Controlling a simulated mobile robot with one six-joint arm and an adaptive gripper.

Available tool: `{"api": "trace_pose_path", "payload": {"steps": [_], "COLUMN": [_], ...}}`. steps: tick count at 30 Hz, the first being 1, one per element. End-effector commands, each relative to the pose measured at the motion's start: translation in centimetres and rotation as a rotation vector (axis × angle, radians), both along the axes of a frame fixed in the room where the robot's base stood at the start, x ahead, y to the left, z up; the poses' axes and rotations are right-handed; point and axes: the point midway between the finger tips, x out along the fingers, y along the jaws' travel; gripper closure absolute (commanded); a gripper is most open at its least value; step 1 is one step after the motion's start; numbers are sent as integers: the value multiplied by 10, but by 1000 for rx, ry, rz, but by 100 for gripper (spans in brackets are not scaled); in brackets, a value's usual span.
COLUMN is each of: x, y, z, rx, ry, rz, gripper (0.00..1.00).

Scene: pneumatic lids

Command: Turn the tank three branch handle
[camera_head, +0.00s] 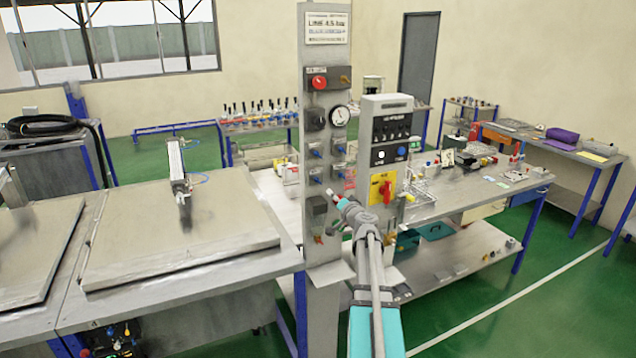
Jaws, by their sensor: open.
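A grey upright panel (325,85) stands in the middle of the head view and carries several small blue valve handles. Two upper ones (315,153) (340,148) and two lower ones (315,178) (337,173) show below the gauge. I cannot read labels that tell which is the tank three branch handle. My gripper (331,212) is open at the lower part of the panel, below the blue handles, beside a dark grey fitting (318,208). Nothing is seen between its fingers. Contact with the panel cannot be told. My gripper and arm hide part of the panel's lower right.
A control box (390,125) with a red rotary switch (387,190) stands close to the right. A red button (319,82) and a round gauge (340,116) sit higher on the panel. A flat lid (130,235) lies left; a cluttered bench (470,200) stands right.

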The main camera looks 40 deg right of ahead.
Motion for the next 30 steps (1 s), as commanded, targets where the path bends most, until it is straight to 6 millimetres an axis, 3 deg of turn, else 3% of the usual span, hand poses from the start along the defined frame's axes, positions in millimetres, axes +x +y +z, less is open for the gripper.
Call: {"api": "trace_pose_path", "payload": {"steps": [11, 30], "x": [15, 104], "y": [-3, -24], "z": [0, 0], "rx": [0, 0], "ry": [1, 1], "rz": [4, 5], "gripper": [17, 17]}}
